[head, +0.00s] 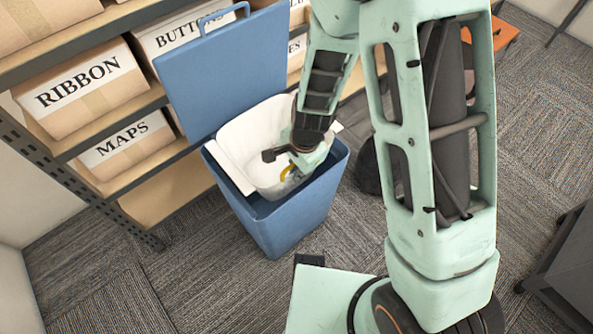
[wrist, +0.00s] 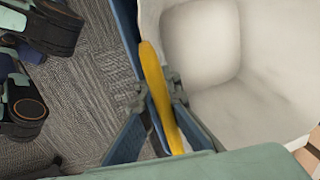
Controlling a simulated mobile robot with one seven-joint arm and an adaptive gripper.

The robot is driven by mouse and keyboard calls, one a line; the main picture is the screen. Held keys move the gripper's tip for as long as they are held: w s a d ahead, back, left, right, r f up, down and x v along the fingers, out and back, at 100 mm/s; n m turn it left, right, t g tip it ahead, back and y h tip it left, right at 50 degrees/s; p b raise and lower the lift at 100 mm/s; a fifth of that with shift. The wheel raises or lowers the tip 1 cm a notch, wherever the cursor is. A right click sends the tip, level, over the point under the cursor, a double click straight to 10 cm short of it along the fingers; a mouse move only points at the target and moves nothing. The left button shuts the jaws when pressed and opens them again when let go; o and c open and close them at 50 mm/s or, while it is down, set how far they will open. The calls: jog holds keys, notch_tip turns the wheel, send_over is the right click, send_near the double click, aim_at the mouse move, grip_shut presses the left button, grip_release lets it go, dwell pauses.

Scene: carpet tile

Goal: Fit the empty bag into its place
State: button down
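The empty bag (head: 240,140) is a white, open-topped liner with nothing visible inside. It sits tilted in the mouth of a blue bin (head: 280,232), its back part standing above the bin's rim. The bin's blue lid (head: 225,75) is raised at the back. My gripper (head: 289,172) is at the bag's front side. In the wrist view, its fingers (wrist: 157,90) close around a yellow strip (wrist: 153,75) at the bag's edge, with the white inside of the bag (wrist: 255,95) to the right. The bag's bottom outside is hidden by the bin.
A shelf with labelled cardboard boxes (head: 85,90) stands close behind and left of the bin. Carpet (head: 185,285) is free in front and to the left. A dark grey piece of furniture (head: 570,270) is at the right edge.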

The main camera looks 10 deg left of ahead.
notch_tip(320, 180, down, 12)
jog(key=a+b, duration=0.1)
jog(key=b, duration=0.8)
jog(key=shift+w+f, duration=0.25)
jog(key=shift+w, duration=0.2)
dwell(3.6)
jog(key=shift+s+f, duration=0.1)
dwell(0.3)
jog(key=c, duration=2.1)
grip_release()
jog(key=shift+s+d, duration=0.1)
jog(key=shift+f, duration=0.1)
jog(key=shift+d+b, duration=0.1)
jog(key=shift+b, duration=0.2)
jog(key=shift+s+d+r, duration=0.1)
jog(key=shift+r, duration=4.1)
jog(key=shift+r, duration=0.15)
